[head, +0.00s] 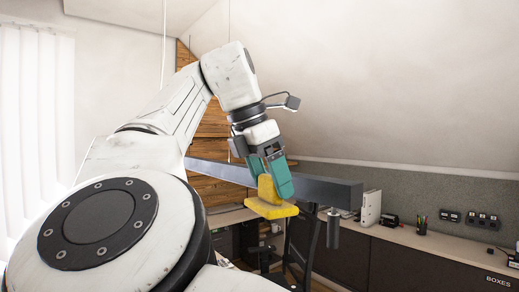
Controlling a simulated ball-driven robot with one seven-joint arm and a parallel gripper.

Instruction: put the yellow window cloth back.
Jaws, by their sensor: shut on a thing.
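The yellow window cloth (271,209) hangs at the middle of the head view, bunched upward between the fingers and spreading out flatter below them. My gripper (277,184), with green fingers, points down and is shut on the cloth's raised part. The near finger hides some of that part. The cloth appears in front of a grey beam; whether it touches anything below cannot be told.
A grey horizontal beam (325,191) runs behind my gripper. Dark cabinets labelled BOXES (440,272) stand below. White blinds (35,120) hang at the left.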

